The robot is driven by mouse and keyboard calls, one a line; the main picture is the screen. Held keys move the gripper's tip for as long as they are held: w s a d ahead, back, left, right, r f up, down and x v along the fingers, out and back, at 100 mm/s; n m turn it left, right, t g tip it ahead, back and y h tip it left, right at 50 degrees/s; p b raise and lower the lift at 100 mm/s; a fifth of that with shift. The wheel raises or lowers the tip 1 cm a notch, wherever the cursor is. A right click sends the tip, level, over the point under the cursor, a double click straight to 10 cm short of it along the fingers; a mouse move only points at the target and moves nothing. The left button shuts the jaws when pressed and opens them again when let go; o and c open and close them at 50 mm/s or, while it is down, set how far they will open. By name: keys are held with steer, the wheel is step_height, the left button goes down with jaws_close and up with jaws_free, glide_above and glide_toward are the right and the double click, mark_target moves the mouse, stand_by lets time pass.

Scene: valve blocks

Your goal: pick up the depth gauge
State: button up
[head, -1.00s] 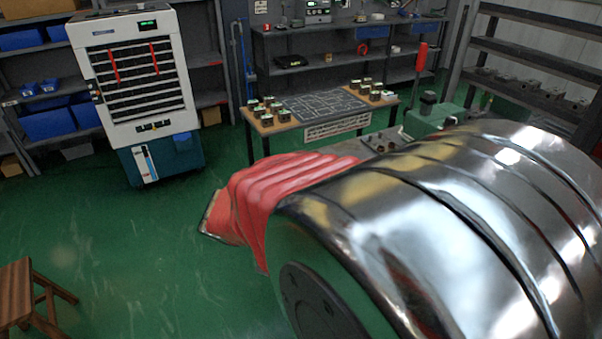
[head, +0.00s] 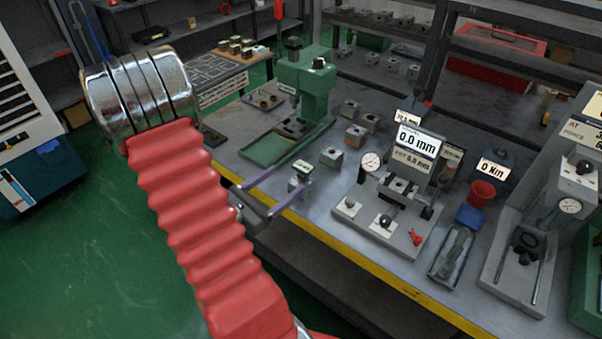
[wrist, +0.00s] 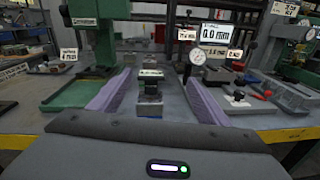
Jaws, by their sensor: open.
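The depth gauge appears to be the small dark device with a pale display (head: 302,167), near the bench's front edge. It also shows in the wrist view as a gauge (wrist: 151,84) upright on a small grey block. My gripper (head: 288,180) is open and empty, level with the front edge of the bench, its fingers pointing at the gauge. In the wrist view my gripper (wrist: 157,78) has its two purple fingers apart, one on each side of the gauge in the picture. Whether the tips reach past it is hard to tell.
A green press (head: 305,85) stands behind left. To the right are a fixture with a dial (head: 371,162) and a 0.0 mm display (head: 417,143), a red cup (head: 481,193) and a grey tray (head: 451,254). Small blocks (head: 331,156) sit behind the gauge.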

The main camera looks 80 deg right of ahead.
mark_target(301, 169)
steer(key=shift+d+f+n+t+h, duration=0.3)
steer(key=shift+d+f+n, duration=0.1)
steer(key=shift+f+n, duration=0.15)
steer(key=shift+d+f+n+t+h, duration=0.2)
steer(key=shift+d+f+n+t, duration=0.1)
steer(key=shift+d+f+n, duration=0.25)
steer(key=shift+a, duration=0.1)
steer(key=x, duration=0.8)
steer(key=shift+d, duration=0.2)
steer(key=shift+s, duration=0.1)
steer(key=x, duration=0.5)
steer(key=shift+d+f, duration=0.2)
steer(key=shift+f, duration=0.05)
steer(key=shift+w, duration=0.25)
steer(key=shift+c, duration=0.2)
